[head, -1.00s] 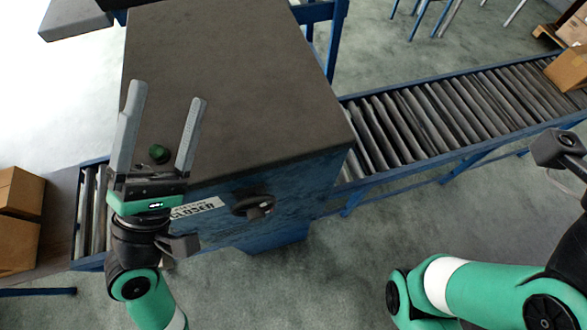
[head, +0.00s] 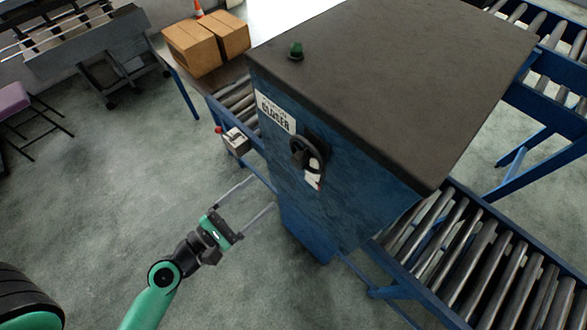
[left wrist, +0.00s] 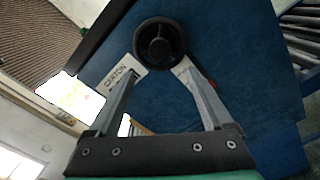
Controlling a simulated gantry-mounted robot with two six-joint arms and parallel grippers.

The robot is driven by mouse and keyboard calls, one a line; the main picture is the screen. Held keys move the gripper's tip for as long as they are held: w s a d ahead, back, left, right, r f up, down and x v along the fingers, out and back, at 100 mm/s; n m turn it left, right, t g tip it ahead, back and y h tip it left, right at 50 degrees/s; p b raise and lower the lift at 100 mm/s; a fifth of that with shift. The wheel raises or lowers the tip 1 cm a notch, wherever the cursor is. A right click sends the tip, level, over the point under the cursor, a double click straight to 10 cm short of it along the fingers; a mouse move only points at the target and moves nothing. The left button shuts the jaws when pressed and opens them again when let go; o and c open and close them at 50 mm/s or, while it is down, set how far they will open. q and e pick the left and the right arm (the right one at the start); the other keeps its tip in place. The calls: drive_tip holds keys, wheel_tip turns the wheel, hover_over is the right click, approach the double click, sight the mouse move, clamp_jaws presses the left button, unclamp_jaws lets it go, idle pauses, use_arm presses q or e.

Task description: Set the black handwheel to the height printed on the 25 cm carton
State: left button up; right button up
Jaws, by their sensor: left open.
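The black handwheel (head: 308,152) is on the side face of the blue machine (head: 350,190). Just below it is a small white plate with a red mark (head: 314,181), too small to read. My left gripper (head: 262,191) is open and empty, below and left of the handwheel and apart from it. In the left wrist view the handwheel (left wrist: 160,44) shows just beyond and between the open fingertips (left wrist: 160,68). Two brown cartons (head: 192,46) sit at the back on the infeed side; no printed height is readable. My right gripper is out of view.
A white sign ending in "CLOSER" (head: 276,113) is left of the handwheel. A green button (head: 296,50) is on the machine's dark top. A small box with a red button (head: 235,140) is at the conveyor. A roller conveyor (head: 480,250) is at right. Floor in front is clear.

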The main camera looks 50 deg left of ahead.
use_arm(q)
drive_tip(key=p, duration=0.3)
approach(296, 164)
drive_tip(key=w, duration=0.4)
drive_tip(key=w+p, duration=0.1)
drive_tip(key=w, duration=0.1)
drive_tip(key=w+p, duration=0.1)
drive_tip(key=w, duration=0.1)
drive_tip(key=shift+w+a+f, duration=0.1)
drive_tip(key=shift+w+a, duration=0.15)
drive_tip(key=shift+a, duration=0.1)
drive_tip(key=shift+w, duration=0.35)
drive_tip(key=shift+f, duration=0.1)
clamp_jaws()
